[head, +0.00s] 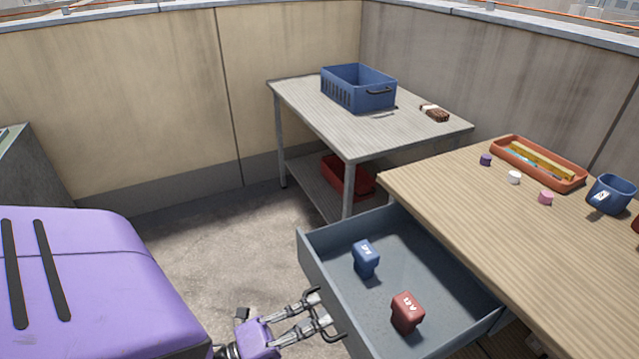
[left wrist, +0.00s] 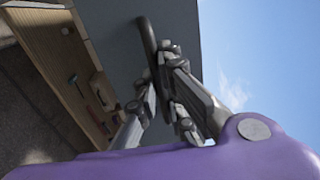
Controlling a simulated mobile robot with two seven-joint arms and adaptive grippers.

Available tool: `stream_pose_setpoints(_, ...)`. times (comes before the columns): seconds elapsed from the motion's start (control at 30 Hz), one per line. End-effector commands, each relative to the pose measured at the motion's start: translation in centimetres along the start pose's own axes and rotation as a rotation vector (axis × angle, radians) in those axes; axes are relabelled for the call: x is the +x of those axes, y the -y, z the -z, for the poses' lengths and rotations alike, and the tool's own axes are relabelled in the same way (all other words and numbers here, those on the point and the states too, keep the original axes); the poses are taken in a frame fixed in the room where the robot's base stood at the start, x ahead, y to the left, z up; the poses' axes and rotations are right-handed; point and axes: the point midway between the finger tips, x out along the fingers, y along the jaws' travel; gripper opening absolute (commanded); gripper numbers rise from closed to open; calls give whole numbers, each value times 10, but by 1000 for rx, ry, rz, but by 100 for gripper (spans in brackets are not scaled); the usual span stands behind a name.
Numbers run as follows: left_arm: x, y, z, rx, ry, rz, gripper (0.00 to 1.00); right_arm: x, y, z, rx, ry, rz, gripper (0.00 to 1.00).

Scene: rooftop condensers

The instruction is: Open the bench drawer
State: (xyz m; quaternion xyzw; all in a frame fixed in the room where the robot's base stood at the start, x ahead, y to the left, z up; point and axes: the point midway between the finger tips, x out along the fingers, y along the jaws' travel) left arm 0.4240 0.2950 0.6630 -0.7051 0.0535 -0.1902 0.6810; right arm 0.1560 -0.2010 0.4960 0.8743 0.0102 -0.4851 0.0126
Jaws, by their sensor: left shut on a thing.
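The bench drawer (head: 312,262) is grey and stands well out from under the wooden bench (head: 480,220). A blue block (head: 365,259) and a red block marked 12V (head: 407,312) lie inside it. My left gripper (head: 318,310) is at the drawer's front, shut on the dark handle. In the left wrist view the dark handle (left wrist: 147,42) runs between the fingers (left wrist: 160,85), against the grey drawer front (left wrist: 180,25). My right gripper is not in view.
The bench top carries an orange tray (head: 508,143), a blue cup (head: 611,195) and small purple, white and pink pieces. A metal table (head: 310,105) behind holds a blue crate (head: 345,95), with a red bin (head: 340,180) on its lower shelf. Bare floor lies left of the drawer.

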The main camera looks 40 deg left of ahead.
Motion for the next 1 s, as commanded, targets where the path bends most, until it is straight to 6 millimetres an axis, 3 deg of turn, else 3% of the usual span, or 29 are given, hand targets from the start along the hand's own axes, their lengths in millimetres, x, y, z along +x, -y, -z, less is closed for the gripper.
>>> stream_pose_setpoints(0.03,0,-1,0,0,0,-2,12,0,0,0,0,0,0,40)
stream_pose_setpoints(0.17,0,-1,0,0,0,-1,28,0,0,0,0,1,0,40)
stream_pose_setpoints(0.57,-7,-1,0,0,1,-2,28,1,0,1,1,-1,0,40)
stream_pose_setpoints(1.0,-92,-1,0,-1,1,-4,28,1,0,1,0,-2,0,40)
